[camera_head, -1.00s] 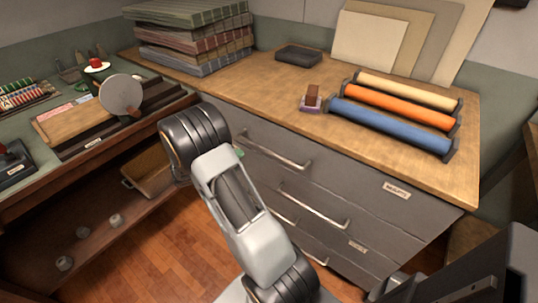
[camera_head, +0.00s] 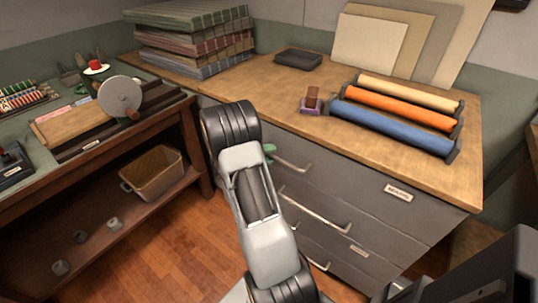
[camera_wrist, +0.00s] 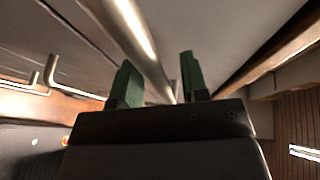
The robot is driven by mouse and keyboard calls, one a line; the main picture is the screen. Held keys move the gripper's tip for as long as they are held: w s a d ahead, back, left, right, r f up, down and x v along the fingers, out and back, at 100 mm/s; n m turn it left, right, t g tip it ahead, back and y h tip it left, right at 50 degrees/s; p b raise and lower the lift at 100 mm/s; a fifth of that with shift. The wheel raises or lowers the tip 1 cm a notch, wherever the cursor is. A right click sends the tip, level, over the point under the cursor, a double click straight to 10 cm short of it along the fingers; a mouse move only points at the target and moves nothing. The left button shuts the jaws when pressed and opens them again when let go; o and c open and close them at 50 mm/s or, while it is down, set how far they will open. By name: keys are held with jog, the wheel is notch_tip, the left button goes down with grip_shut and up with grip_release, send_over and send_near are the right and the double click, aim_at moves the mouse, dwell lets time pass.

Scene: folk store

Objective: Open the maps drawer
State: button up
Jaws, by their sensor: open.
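The maps drawer (camera_head: 350,176) is the top drawer of a grey cabinet, with a label (camera_head: 398,193) at its right that seems to read "MAPS". It looks shut. Its metal bar handle (camera_head: 293,163) is partly hidden by my arm in the head view. In the wrist view the handle (camera_wrist: 140,38) runs between the two green fingers of my gripper (camera_wrist: 160,82). The fingers are open, one on each side of the bar, with gaps visible. In the head view only a bit of green finger shows beside my arm, near the handle's left end.
Lower drawers with bar handles (camera_head: 315,208) lie below. The cabinet top (camera_head: 275,88) carries paper stacks (camera_head: 190,35), coloured rolls (camera_head: 395,125) and a small stamp-like block (camera_head: 311,101). A wooden bench (camera_head: 85,175) with a bin (camera_head: 153,172) stands left. Floor shows between bench and cabinet.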

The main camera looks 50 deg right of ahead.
jog(key=shift+c, duration=0.3)
grip_shut()
dwell(0.3)
